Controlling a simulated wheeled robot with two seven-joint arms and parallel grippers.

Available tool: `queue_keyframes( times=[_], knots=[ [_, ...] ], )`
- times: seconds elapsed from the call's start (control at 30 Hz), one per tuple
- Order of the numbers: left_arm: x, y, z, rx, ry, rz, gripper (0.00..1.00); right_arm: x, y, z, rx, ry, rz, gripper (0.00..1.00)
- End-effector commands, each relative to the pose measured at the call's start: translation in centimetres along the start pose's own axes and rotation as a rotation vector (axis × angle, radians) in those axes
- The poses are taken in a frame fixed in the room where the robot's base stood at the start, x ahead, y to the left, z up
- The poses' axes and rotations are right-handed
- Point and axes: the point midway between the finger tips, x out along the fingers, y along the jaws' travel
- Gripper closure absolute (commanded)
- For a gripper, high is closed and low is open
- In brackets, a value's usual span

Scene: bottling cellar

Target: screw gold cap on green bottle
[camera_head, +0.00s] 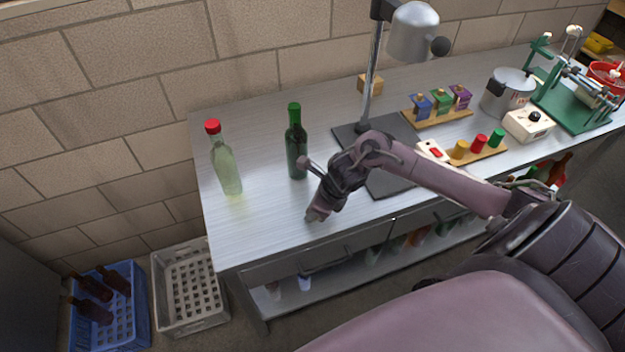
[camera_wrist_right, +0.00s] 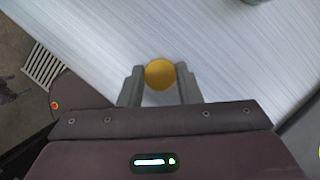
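The green bottle (camera_head: 297,150) stands upright on the metal bench, with a brighter green top on its neck. My right gripper (camera_head: 316,216) is low over the bench, in front of and slightly right of the bottle, apart from it. In the right wrist view, the right gripper (camera_wrist_right: 160,85) is shut on a round gold cap (camera_wrist_right: 160,74) between its fingertips. This cap is hidden in the head view. Another gold cap (camera_head: 460,149) sits on a wooden strip. My left gripper is out of view.
A clear bottle with a red cap (camera_head: 226,165) stands at the bench's left. A lamp (camera_head: 370,85) rises from a dark mat behind my arm. Red and green caps (camera_head: 488,139) share the strip. Crates (camera_head: 190,287) stand on the floor. The bench's front left is clear.

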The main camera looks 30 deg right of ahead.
Motion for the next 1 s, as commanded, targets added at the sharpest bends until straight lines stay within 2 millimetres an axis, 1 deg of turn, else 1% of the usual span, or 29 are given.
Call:
queue_keyframes(
  times=[0.03,0.07,0.1,0.43,0.53,0.63,0.77,0.87,1.0],
  knots=[
    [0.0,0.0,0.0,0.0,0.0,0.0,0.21,0.0,0.0,0.0,0.0,0.0,0.0,0.85],
    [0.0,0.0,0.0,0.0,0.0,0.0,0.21,0.0,0.0,0.0,0.0,0.0,0.0,0.89],
    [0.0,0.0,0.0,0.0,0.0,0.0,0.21,0.0,0.0,0.0,0.0,0.0,0.0,0.9],
    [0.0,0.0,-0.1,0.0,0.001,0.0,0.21,-0.1,0.0,0.1,0.0,0.0,-0.001,0.91],
    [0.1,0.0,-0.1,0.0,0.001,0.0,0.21,-0.6,-0.1,0.3,-0.001,-0.002,-0.001,0.91],
    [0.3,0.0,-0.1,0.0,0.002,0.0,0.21,-1.5,-0.1,0.7,-0.002,-0.003,-0.002,0.91],
    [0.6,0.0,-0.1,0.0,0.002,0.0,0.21,-3.8,-0.1,1.7,-0.006,-0.005,-0.005,0.91],
    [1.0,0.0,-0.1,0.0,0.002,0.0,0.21,-6.3,-0.2,2.8,-0.007,-0.007,-0.008,0.91],
    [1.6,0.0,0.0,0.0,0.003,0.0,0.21,-10.6,-0.2,4.6,-0.007,-0.008,-0.009,0.91]
  ],
)
